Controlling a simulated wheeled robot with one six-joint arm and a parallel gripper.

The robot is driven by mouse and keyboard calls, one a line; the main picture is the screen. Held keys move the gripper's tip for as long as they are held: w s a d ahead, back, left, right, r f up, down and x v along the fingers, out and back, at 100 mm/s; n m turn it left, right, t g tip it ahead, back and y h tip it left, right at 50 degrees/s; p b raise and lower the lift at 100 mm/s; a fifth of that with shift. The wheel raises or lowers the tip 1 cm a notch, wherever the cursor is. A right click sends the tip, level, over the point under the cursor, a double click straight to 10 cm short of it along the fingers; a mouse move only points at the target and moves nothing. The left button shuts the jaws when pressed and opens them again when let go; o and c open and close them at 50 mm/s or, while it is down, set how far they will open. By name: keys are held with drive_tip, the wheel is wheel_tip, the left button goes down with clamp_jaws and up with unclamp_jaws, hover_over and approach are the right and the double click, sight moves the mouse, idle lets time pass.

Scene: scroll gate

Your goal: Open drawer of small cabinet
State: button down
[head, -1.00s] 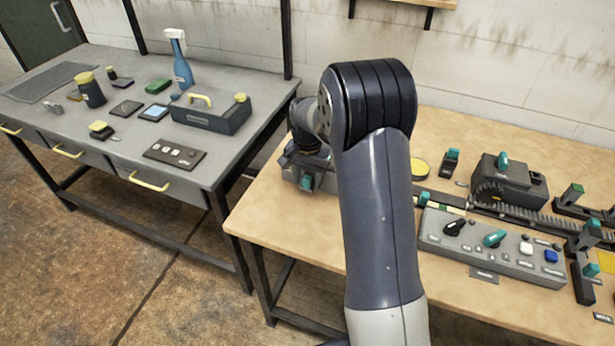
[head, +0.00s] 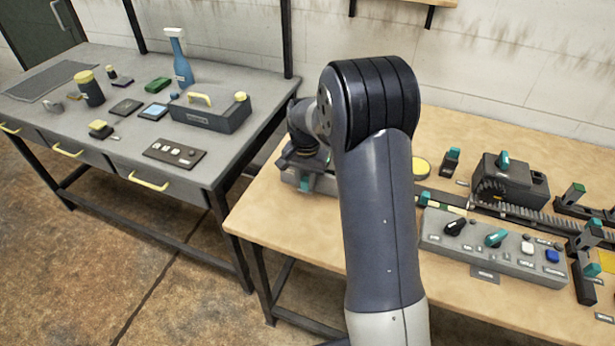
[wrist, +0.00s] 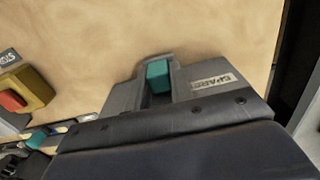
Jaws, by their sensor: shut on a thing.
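The small grey cabinet (head: 322,187) stands at the left end of the wooden bench, partly hidden behind my arm in the head view. In the wrist view its grey drawer part (wrist: 196,93) carries a "SPARE" label (wrist: 213,81) and a teal handle (wrist: 159,76) in a grey bracket. The teal handle also shows in the head view (head: 305,184). My gripper (head: 300,168) is down at this handle and shut on it. Its fingertips are mostly hidden, and I cannot tell how far the drawer is out.
A yellow block with a red button (wrist: 18,99) is left in the wrist view. Right of my arm are a grey control panel (head: 485,272) and a dark geared unit (head: 510,180). A grey workbench (head: 55,110) with tools stands left, across a floor gap.

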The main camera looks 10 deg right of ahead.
drive_tip(key=s+a, duration=0.2)
drive_tip(key=s+a+b, duration=0.1)
drive_tip(key=s+a, duration=0.1)
drive_tip(key=s, duration=0.1)
drive_tip(key=s+a, duration=0.2)
drive_tip(key=s, duration=0.1)
drive_tip(key=shift+s+a+b, duration=0.15)
drive_tip(key=shift+s+b, duration=0.1)
drive_tip(key=shift+b, duration=0.05)
drive_tip(key=c, duration=1.2)
unclamp_jaws()
drive_tip(key=shift+c, duration=0.2)
wheel_tip(320, 180, up, 11)
drive_tip(key=shift+f, duration=0.2)
wheel_tip(320, 180, down, 11)
drive_tip(key=shift+r, duration=0.2)
drive_tip(key=shift+w+d, duration=0.2)
drive_tip(key=shift+w, duration=0.05)
